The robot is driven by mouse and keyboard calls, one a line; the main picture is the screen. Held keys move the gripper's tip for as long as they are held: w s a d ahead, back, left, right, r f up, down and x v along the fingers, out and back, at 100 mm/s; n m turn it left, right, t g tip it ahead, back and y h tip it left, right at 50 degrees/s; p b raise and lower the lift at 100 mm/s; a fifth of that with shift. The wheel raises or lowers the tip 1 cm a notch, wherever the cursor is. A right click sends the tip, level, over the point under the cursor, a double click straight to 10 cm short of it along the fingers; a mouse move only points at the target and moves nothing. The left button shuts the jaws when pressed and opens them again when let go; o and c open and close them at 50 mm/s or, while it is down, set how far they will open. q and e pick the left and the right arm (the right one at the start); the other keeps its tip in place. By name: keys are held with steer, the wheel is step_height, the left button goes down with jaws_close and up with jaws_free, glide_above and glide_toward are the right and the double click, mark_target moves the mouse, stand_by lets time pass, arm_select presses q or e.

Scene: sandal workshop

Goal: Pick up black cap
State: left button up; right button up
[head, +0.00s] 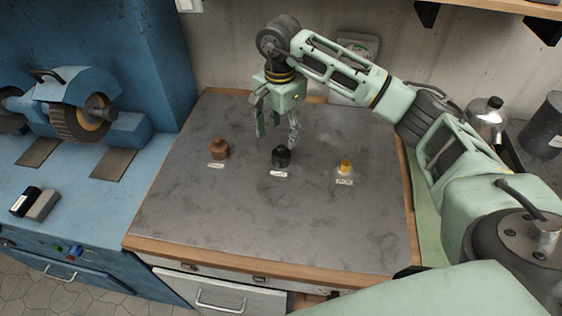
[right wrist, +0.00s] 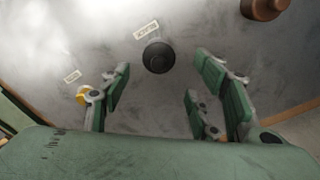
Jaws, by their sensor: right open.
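The black cap (head: 281,157) stands on the grey metal worktop between a brown cap and a yellow-topped one, with a small white label in front of it. It also shows in the right wrist view (right wrist: 158,57), just beyond the fingertips. My right gripper (head: 277,138) is open and empty, pointing down above and behind the black cap in the head view. In the right wrist view its spread green fingers (right wrist: 160,78) lie to either side below the cap, with clear space around it. My left gripper is not in view.
The brown cap (head: 219,149) stands left of the black one, the yellow cap (head: 345,167) right, each with a label. A blue grinding machine (head: 75,103) stands at left. A metal bottle (head: 488,119) stands at right. The front worktop (head: 250,220) is clear.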

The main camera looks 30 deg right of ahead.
mark_target(283, 148)
steer(key=shift+s+f, duration=0.1)
steer(key=shift+f, duration=0.3)
steer(key=f+p, duration=0.1)
steer(key=f, duration=0.1)
steer(key=f+p, duration=0.1)
steer(key=f, duration=0.1)
steer(key=f+p, duration=0.1)
steer(key=f, duration=0.1)
steer(key=shift+s+d+p, duration=0.2)
steer(key=shift+d+p, duration=0.05)
steer(key=shift+p, duration=0.05)
steer(key=shift+f, duration=0.5)
steer(key=c, duration=1.1)
steer(key=shift+o, duration=0.2)
